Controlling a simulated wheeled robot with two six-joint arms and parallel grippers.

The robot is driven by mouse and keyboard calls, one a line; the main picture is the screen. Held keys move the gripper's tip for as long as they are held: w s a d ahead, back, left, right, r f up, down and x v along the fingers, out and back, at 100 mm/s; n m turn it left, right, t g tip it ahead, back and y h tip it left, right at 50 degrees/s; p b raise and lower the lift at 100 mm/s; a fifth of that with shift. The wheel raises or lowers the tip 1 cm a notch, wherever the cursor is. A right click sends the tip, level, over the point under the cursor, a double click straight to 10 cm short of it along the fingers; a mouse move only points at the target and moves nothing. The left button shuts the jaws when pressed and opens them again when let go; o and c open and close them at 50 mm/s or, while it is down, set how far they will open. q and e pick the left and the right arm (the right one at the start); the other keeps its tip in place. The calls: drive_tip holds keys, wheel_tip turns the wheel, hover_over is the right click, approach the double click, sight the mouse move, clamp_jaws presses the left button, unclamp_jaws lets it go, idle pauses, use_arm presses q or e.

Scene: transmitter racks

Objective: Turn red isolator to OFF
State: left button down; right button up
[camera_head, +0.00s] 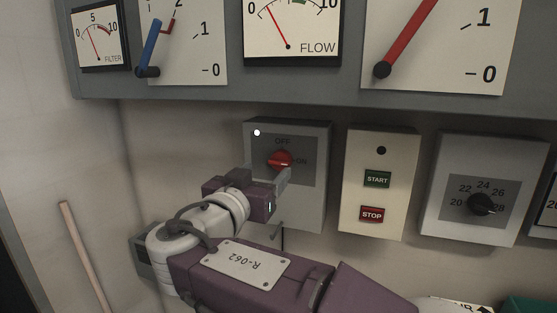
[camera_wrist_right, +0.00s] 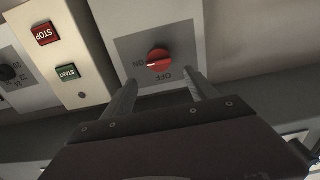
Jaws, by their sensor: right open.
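The red isolator (camera_head: 279,160) is a red rotary knob on a grey wall box, with OFF printed above it and ON to its right. Its handle lies about level, pointing to ON. In the right wrist view the picture is upside down, and the red knob (camera_wrist_right: 159,60) sits just beyond the fingertips. My right gripper (camera_head: 264,174) is at the box, its fingers partly in front of the knob's lower edge. In the right wrist view the gripper (camera_wrist_right: 162,82) is open and empty, one finger towards each side of the knob. My left gripper is not in view.
A cream box with a green START button (camera_head: 377,179) and a red STOP button (camera_head: 372,214) is right of the isolator. Further right is a black numbered dial (camera_head: 482,204). Gauges such as the FLOW meter (camera_head: 292,30) hang on a panel above. A wooden stick (camera_head: 85,255) leans at left.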

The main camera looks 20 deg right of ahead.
sight(278, 162)
drive_tip(key=p+x, duration=0.2)
drive_tip(key=x, duration=0.5)
drive_tip(key=shift+w+d, duration=0.25)
drive_tip(key=shift+w+d+f, duration=0.1)
drive_tip(key=shift+w, duration=0.1)
drive_tip(key=c, duration=1.3)
